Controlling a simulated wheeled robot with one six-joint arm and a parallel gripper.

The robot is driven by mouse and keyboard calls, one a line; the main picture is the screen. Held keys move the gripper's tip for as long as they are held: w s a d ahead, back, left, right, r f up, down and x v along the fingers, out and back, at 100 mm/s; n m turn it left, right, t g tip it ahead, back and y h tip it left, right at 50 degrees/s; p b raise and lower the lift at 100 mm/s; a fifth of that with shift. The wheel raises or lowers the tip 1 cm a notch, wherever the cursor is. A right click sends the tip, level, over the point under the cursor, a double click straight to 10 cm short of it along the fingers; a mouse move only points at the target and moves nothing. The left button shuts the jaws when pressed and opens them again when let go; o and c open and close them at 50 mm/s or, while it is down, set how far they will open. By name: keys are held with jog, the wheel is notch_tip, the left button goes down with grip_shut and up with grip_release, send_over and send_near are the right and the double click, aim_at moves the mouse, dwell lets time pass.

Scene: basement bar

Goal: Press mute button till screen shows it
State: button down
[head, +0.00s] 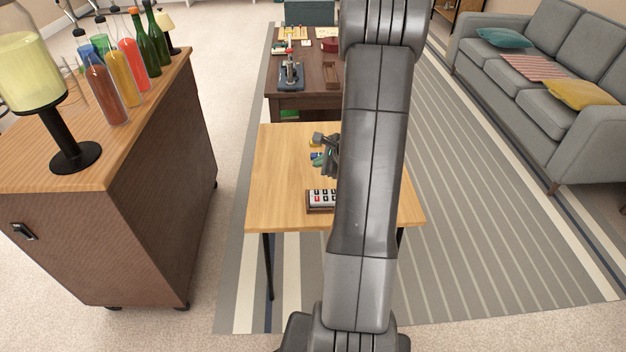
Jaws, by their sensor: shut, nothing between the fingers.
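A small button device (318,200) with rows of pale keys, a red key among them, and a brown base sits on the light wood table (280,180), near its front edge. My arm hides its right part. I cannot read the key labels, pick out the mute button or see a screen. My gripper (319,158) shows at the left side of my arm, behind the device in the picture and apart from its visible part. It is shut and empty, partly hidden by the arm. Small blue and green patches show by the fingers; I cannot tell what they belong to.
A wooden cabinet (160,190) with a lamp (70,140) and several bottles (130,65) stands at the left. A darker table (300,102) with small items is beyond. A grey sofa (535,100) stands at the right. Striped rug (490,220) between is clear.

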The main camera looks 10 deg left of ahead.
aim_at(319, 194)
jog(key=shift+s, duration=0.1)
dwell(0.4)
notch_tip(319, 194, down, 9)
jog(key=b, duration=0.7)
jog(key=shift+r, duration=0.1)
dwell(1.7)
jog(key=shift+f+b, duration=0.4)
jog(key=shift+b, duration=0.25)
jog(key=shift+f+b, duration=0.3)
jog(key=shift+b, duration=0.05)
jog(key=shift+r, duration=0.1)
dwell(0.5)
jog(key=shift+r+p, duration=0.6)
jog(key=shift+r, duration=0.05)
jog(key=shift+r, duration=0.1)
